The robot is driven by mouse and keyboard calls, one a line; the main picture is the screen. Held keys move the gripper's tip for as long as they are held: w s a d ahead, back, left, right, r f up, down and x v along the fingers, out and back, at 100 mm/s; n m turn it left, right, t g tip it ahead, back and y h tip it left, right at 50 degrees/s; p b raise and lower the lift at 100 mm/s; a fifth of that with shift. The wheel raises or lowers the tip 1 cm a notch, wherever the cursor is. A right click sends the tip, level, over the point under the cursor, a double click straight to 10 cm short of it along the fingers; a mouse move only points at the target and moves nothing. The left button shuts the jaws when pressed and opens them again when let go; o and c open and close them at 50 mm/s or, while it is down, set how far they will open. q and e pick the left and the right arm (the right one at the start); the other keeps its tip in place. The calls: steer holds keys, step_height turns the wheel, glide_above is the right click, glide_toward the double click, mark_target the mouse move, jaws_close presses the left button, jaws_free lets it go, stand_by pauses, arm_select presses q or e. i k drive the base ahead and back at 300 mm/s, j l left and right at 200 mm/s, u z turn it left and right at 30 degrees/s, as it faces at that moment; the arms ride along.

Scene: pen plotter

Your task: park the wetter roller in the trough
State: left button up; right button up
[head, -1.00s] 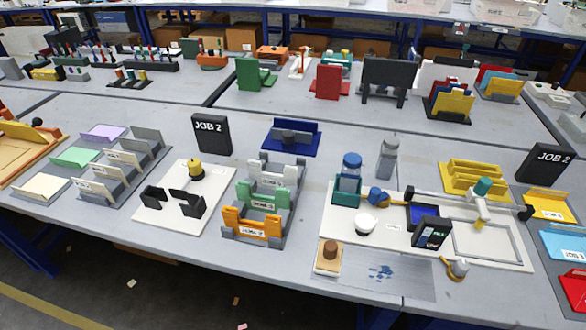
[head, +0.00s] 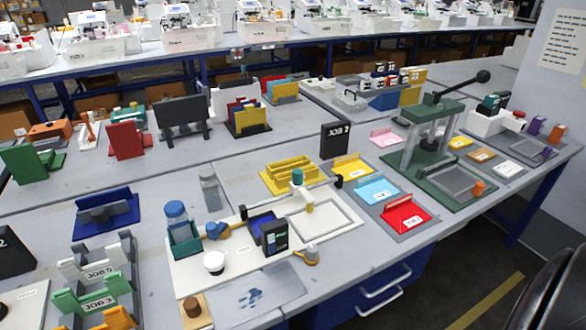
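A dark tray with a blue inside, which looks like the trough (head: 257,219), sits on the white board (head: 186,281) in the head view. A black device with a small screen (head: 275,238) stands in front of it and hides part of it. A small grey piece with a tan loop (head: 308,254), possibly the wetter roller, lies at the board's front edge, right of the black device and apart from the trough. A blue rounded piece (head: 217,231) lies left of the trough; I cannot tell which piece is the roller. Neither gripper is in view.
A teal holder (head: 184,239) with a blue-capped bottle and a white cup (head: 214,263) stand left on the board. A clear sheet with blue marks (head: 243,293) lies in front. A yellow rack (head: 290,174) and a green press (head: 431,145) stand behind and right.

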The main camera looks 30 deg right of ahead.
mark_target(298, 186)
steer(key=z, duration=1.2)
